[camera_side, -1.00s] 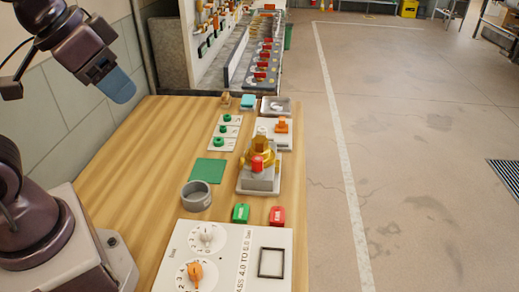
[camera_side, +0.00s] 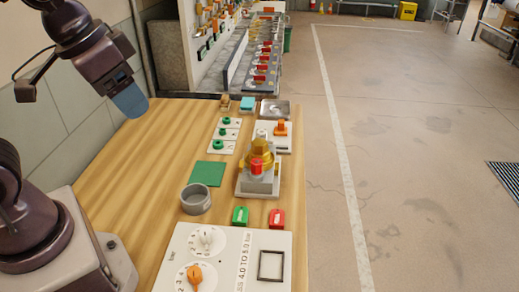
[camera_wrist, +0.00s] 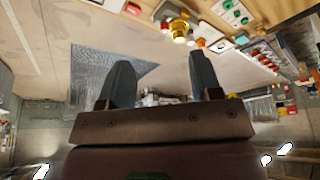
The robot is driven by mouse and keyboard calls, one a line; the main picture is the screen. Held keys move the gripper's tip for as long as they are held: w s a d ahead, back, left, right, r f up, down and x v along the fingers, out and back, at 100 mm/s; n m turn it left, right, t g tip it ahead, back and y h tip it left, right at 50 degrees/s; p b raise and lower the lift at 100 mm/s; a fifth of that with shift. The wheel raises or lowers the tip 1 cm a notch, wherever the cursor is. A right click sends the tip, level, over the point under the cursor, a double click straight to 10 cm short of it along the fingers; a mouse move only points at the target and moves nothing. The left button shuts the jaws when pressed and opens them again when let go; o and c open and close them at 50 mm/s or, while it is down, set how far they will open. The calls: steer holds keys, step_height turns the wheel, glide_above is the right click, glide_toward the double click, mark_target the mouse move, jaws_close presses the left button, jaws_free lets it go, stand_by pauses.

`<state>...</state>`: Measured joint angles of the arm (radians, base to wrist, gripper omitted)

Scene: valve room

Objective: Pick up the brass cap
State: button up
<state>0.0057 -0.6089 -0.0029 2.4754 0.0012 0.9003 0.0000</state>
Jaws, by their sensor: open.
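The brass-coloured piece (camera_side: 261,147) sits on a grey block (camera_side: 258,186) toward the right side of the wooden table, with a red part in front of it. I cannot tell where a separate cap begins on it. Brass also shows near the top of the wrist view (camera_wrist: 179,28). My gripper (camera_side: 131,103) is in the air at the upper left, well apart from the brass piece, with blue fingers pointing down and right. In the wrist view my gripper (camera_wrist: 158,64) has its two fingers spread, with nothing held between them.
Green (camera_side: 240,215) and red (camera_side: 277,217) blocks stand by the panel. A grey tray (camera_side: 275,109) is at the far edge. The table's left part is bare.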

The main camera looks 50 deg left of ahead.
steer(key=w+f+m+g+y, duration=0.1)
steer(key=w+f+m+g, duration=0.3)
steer(key=w, duration=0.9)
steer(key=m+y, duration=0.2)
steer(key=m, duration=1.2)
glide_toward(260, 141)
steer(key=x, duration=0.6)
steer(key=shift+a+f, duration=0.25)
steer(key=shift+f, duration=0.1)
steer(key=shift+d+x, duration=0.2)
steer(key=shift+x, duration=2.4)
steer(key=shift+s, duration=0.15)
steer(key=c, duration=0.6)
steer(key=shift+c, duration=0.2)
steer(key=shift+r, duration=0.1)
